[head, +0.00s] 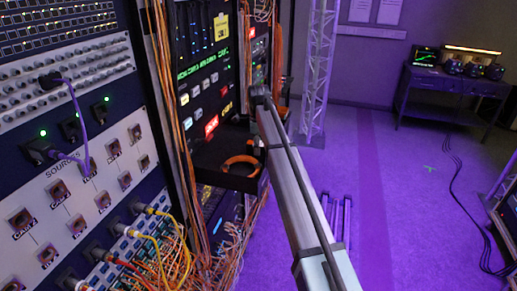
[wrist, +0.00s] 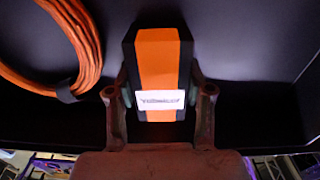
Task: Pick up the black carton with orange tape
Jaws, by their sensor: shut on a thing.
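The black carton with orange tape (wrist: 157,58) fills the middle of the wrist view. A wide orange band runs down its face, with a white label near its lower end. My gripper (wrist: 159,88) has one finger on each side of the carton and is shut on it. The carton is still within or just above a dark tray (wrist: 237,112); I cannot tell whether it touches the tray floor. In the head view I cannot make out the carton or my fingers.
A coiled orange cable (wrist: 60,60) lies left of the carton and shows in the head view (head: 240,164). The dark tray (head: 222,181) sits at the equipment rack (head: 85,140), near hanging orange cables. Open purple floor (head: 385,190) lies to the right, with a desk (head: 452,88) behind.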

